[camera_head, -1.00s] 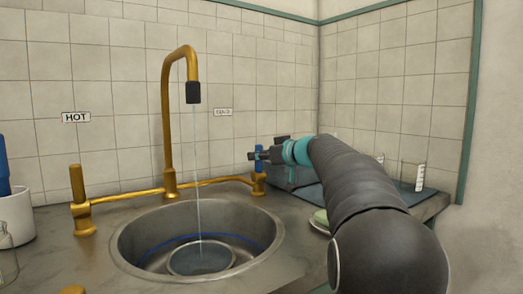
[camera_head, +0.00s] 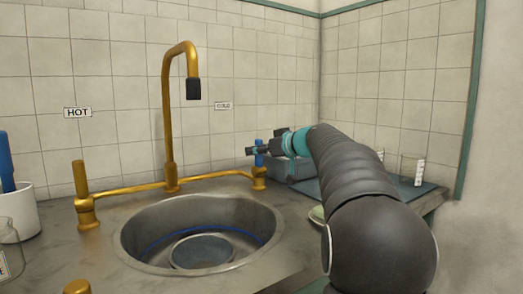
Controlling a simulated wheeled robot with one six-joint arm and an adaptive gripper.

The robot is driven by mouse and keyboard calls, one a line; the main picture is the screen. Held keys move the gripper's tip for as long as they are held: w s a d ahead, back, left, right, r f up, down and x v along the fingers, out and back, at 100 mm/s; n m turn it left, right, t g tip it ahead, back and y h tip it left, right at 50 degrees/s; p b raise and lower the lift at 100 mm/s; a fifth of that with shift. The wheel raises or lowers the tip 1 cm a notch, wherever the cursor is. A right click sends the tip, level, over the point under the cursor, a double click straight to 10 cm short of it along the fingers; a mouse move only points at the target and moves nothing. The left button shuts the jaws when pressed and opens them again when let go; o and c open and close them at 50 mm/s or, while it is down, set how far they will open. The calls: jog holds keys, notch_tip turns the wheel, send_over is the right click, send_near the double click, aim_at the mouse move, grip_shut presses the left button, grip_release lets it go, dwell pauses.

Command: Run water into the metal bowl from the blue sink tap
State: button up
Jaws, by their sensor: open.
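The metal bowl (camera_head: 202,252) sits upright in the round sink basin (camera_head: 130,245), under the brass spout. Its inside looks grey-blue; I cannot tell how much water it holds. No stream falls from the spout's black nozzle (camera_head: 193,89). The blue tap handle (camera_head: 258,161) stands upright at the right end of the brass pipe, partly hidden by my gripper. My gripper (camera_head: 250,151) is open, with its fingers pointing left across the handle. I cannot tell whether they touch it.
A brass tap handle (camera_head: 80,180) stands at left below the HOT sign (camera_head: 77,113). A white pot (camera_head: 20,211) and glass jar (camera_head: 10,245) stand far left. A grey box (camera_head: 293,169) is behind my gripper, with glassware (camera_head: 411,172) on a mat at right.

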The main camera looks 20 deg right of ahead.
jog(key=v, duration=1.2)
